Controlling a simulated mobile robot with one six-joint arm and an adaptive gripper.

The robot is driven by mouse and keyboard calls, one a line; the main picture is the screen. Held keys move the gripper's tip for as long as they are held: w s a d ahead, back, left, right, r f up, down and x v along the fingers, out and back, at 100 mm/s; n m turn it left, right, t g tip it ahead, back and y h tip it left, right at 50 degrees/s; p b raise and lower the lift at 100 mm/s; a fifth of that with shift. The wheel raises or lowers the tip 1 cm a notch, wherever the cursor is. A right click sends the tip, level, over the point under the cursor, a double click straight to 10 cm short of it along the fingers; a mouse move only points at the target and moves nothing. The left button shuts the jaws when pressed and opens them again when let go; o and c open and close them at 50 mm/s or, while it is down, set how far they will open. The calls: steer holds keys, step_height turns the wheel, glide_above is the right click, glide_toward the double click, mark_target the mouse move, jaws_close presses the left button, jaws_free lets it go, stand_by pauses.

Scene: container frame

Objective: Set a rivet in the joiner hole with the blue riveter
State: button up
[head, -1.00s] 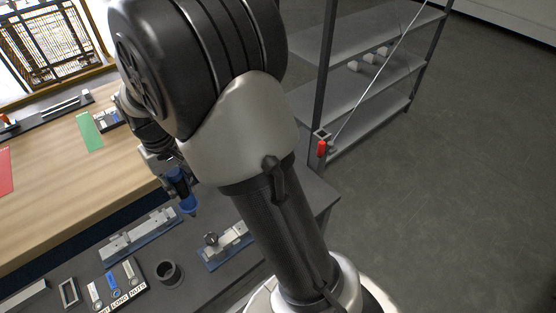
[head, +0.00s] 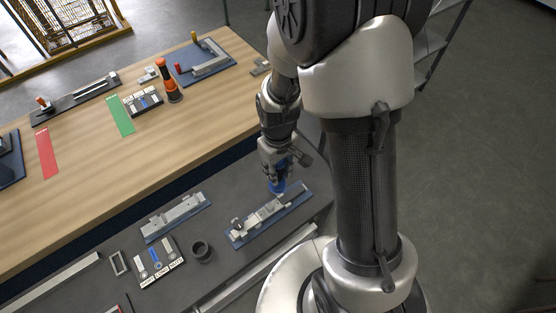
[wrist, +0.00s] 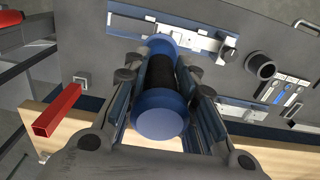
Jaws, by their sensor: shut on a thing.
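My gripper (head: 275,165) is shut on the blue riveter (head: 277,187), which points downward. In the wrist view the riveter (wrist: 160,115) shows its round blue end toward me and a dark band around its middle. The riveter is above or at the metal rail piece on the blue-based fixture (head: 240,240) at the right of the grey bench. It also shows beyond the riveter in the wrist view (wrist: 130,32). The riveter's tip and the joiner hole are hidden, so I cannot tell whether they touch. A small clamp (head: 236,224) sits at the fixture's near-left end.
A second blue-based fixture (head: 176,217), a dark round cup (head: 202,252) and a labelled tray (head: 158,265) with small compartments stand to the left on the grey bench. The wooden table (head: 150,140) behind holds an orange-and-black tool (head: 167,80) and coloured strips.

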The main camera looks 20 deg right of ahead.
steer(key=shift+f+b, duration=2.65)
steer(key=shift+f, duration=0.7)
steer(key=shift+s+f+b, duration=0.1)
steer(key=shift+f+b, duration=0.8)
steer(key=shift+f, duration=0.05)
steer(key=shift+r, duration=0.2)
steer(key=shift+r+p, duration=2.9)
steer(key=shift+r, duration=0.75)
